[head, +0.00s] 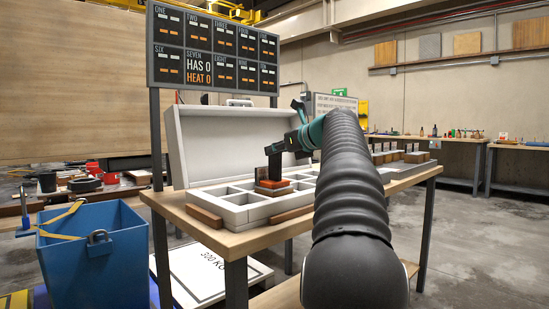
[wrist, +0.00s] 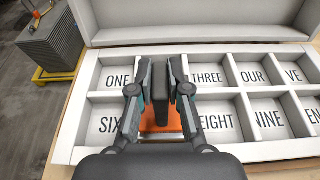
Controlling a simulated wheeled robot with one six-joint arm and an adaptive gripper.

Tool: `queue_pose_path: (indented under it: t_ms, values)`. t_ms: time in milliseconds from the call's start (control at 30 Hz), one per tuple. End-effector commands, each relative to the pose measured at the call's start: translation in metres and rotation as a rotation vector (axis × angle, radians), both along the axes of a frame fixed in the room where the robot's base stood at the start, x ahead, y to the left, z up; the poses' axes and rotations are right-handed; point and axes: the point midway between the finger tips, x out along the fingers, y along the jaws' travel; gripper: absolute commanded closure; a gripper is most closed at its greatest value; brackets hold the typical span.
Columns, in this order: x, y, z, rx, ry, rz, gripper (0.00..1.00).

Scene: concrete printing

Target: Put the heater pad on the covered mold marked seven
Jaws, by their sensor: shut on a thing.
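The heater pad is an orange slab (head: 275,183) with a dark upright handle. My gripper (wrist: 165,78) is shut on the handle, pointing down. In the wrist view the orange pad (wrist: 160,122) shows below and between the fingers, in the gap between the labels SIX and EIGHT. The label under it is hidden. In the head view the pad is right above a low block (head: 270,192) in the front of the white tray (head: 236,213), perhaps the covered mold. Whether they touch is not clear. The board (head: 212,50) reads SEVEN, HAS 0, HEAT 0.
Other labelled tray compartments look empty in the wrist view. The white lid (head: 228,142) stands up behind. Brown bars (head: 204,216) lie along the tray's front. Small blocks (head: 413,157) stand at the table's right end. A blue bin (head: 95,255) is at the left.

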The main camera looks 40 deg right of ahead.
Motion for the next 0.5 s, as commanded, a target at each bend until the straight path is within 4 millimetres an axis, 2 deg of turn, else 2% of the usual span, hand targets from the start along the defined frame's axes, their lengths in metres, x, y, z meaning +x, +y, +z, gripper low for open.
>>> queue_pose_path:
  t_ms: [267, 300, 367, 500]
  values:
    - [-0.0003, 0.0004, 0.0017, -0.001, -0.003, -0.001, 1.0]
    - [0.0001, -0.0002, -0.0001, 0.0, 0.0, 0.0, 0.74]
    - [0.0, -0.0002, 0.0, 0.0, 0.0, 0.0, 0.59]
    - [0.0001, -0.0002, -0.0001, 0.0, 0.0, 0.0, 0.59]
